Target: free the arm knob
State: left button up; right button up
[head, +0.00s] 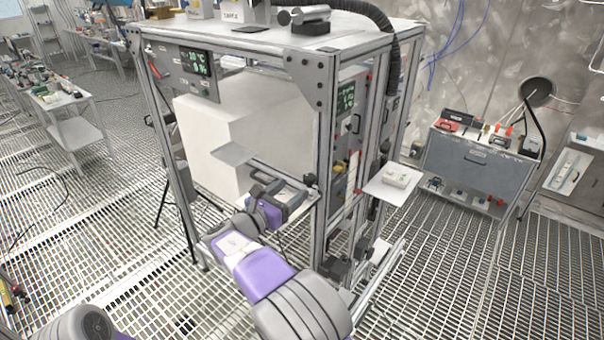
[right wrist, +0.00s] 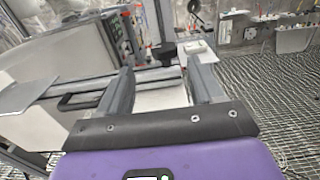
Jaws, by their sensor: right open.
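A metal arm (head: 270,168) with a flat grey plate (head: 234,153) at its left end runs along the front of the steel frame, before a large white box. A small black knob-like part (head: 310,180) sits at the arm's right end, by the front post; I cannot tell for sure that it is the arm knob. My right gripper (head: 288,195) is open, just in front of the arm near that end. In the right wrist view its two fingers (right wrist: 160,70) stand apart with nothing held between them, and the arm (right wrist: 150,78) crosses behind them. My left gripper is out of view.
The frame's front post (head: 325,150) rises close to the right gripper. A small white shelf (head: 390,187) with a pale device juts out to the right. A grey cabinet (head: 470,165) stands farther right. The grated floor (head: 110,240) at left is mostly clear.

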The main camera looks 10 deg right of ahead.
aim_at(305, 182)
jog(key=shift+s+d+p+x, duration=0.1)
jog(key=shift+s+p+x, duration=0.1)
jog(key=shift+x, duration=1.35)
jog(key=shift+s+d+p+x, duration=0.1)
jog(key=shift+p+x, duration=0.1)
jog(key=shift+x, duration=1.4)
